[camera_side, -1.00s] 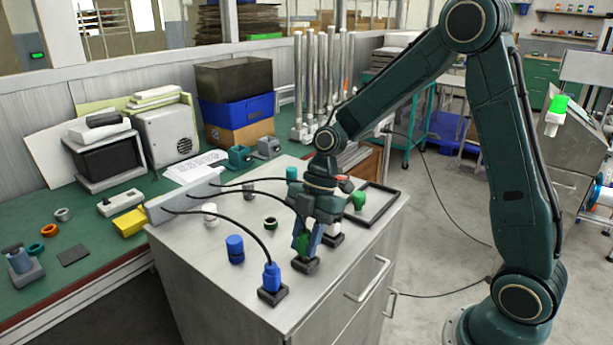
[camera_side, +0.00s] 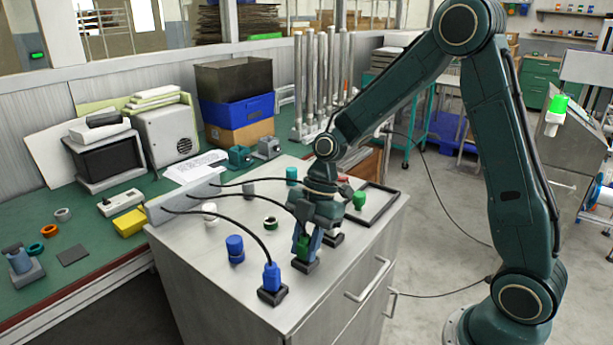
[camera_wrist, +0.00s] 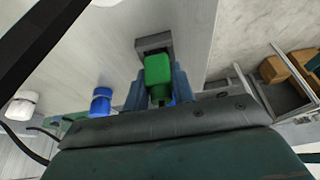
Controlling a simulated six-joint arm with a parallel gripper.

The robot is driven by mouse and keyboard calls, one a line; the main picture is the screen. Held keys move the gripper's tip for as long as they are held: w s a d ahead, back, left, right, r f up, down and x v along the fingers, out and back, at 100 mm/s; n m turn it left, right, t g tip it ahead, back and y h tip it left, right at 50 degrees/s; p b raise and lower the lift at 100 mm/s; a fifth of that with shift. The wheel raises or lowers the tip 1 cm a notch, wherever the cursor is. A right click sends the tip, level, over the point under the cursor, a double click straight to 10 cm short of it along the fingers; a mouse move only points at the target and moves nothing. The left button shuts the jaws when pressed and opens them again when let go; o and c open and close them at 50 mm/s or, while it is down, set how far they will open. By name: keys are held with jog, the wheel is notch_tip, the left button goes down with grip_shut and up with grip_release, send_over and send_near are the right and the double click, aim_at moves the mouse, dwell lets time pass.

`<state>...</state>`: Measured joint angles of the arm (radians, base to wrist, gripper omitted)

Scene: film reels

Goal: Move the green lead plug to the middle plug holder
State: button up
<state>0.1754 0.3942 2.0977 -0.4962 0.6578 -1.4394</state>
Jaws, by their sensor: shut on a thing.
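The green lead plug (camera_side: 303,245) is between the fingers of my gripper (camera_side: 306,250), which is shut on it. In the side view it is upright at the middle plug holder (camera_side: 305,266), a dark square block. The fingers hide much of the plug and where it meets the holder, so I cannot tell how deep it sits. In the wrist view the green plug (camera_wrist: 158,70) shows between the blue fingers (camera_wrist: 157,92), with a grey holder (camera_wrist: 154,42) just beyond it. A black lead runs to it from the grey panel (camera_side: 185,200).
A blue plug (camera_side: 271,277) stands in the front holder (camera_side: 272,295). Another holder (camera_side: 335,239) is behind my gripper, partly hidden. A blue cylinder (camera_side: 235,249), a white one (camera_side: 210,212), a green one (camera_side: 359,199) and a black tray frame (camera_side: 378,206) are on the cabinet top.

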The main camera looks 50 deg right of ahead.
jog(key=o, duration=0.7)
jog(key=v, duration=1.1)
dwell(0.8)
jog(key=shift+r, duration=0.1)
dwell(0.4)
jog(key=s+r+m+t+h, duration=0.2)
jog(key=s+r+m, duration=0.1)
jog(key=s+m, duration=0.6)
jog(key=s+r+m+t+h, duration=0.2)
jog(key=s+r+m+t, duration=0.1)
jog(key=s+m, duration=0.6)
jog(key=shift+s+r+t, duration=0.2)
jog(key=shift+s+t, duration=0.1)
jog(key=shift+s, duration=0.55)
